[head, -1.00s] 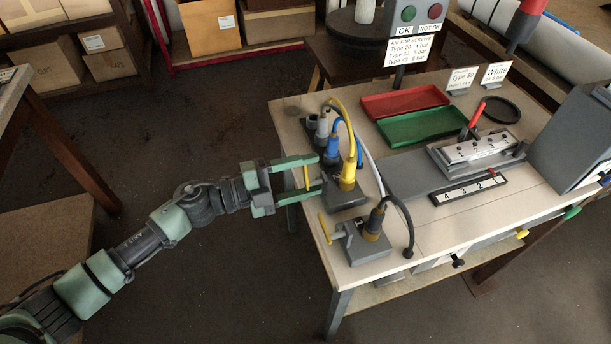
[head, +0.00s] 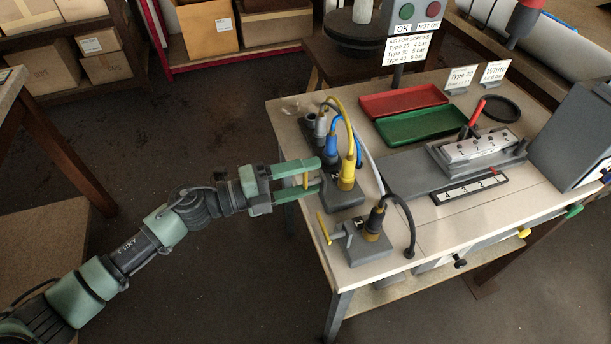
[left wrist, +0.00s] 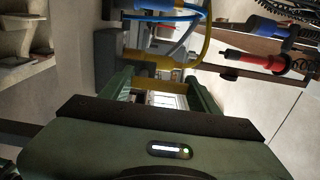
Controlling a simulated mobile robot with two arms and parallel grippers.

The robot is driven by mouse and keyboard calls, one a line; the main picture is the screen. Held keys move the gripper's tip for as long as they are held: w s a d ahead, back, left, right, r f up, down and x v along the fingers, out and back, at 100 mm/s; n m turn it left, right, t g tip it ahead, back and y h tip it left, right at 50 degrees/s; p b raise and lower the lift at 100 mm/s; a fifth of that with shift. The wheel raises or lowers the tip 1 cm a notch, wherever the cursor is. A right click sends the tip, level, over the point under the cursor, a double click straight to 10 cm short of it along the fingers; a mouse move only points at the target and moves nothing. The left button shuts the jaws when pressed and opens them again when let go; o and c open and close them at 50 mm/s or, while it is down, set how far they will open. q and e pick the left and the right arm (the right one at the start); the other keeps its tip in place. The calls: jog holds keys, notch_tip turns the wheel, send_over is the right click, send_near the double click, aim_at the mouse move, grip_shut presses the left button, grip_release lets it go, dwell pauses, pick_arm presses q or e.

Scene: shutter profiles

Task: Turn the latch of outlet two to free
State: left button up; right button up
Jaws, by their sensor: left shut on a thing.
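The outlet two block (head: 343,199) is a dark grey box at the left edge of the bench, with a yellow plug (head: 347,172) and yellow cable in it. Its latch (head: 306,180) is a thin yellow handle on the side facing my arm. My left gripper (head: 314,178) reaches in from the left with one green finger on each side of this latch and is shut on it. In the left wrist view the two fingers (left wrist: 160,90) point toward the yellow plug (left wrist: 150,60). My right gripper is not in view.
Outlet one (head: 365,245), with its own yellow latch (head: 324,228) and black cable, stands close in front. A blue plug (head: 331,150) is behind. Red (head: 403,100) and green (head: 422,125) trays lie farther back. The floor left of the bench is clear around my arm.

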pick_arm(q)
jog(key=o, duration=1.4)
jog(key=shift+a, duration=0.1)
jog(key=shift+s+a+f, duration=0.1)
jog(key=shift+a, duration=0.25)
jog(key=b+v, duration=0.1)
jog(key=v, duration=0.6)
jog(key=shift+d+b, duration=0.1)
jog(key=shift+b, duration=0.25)
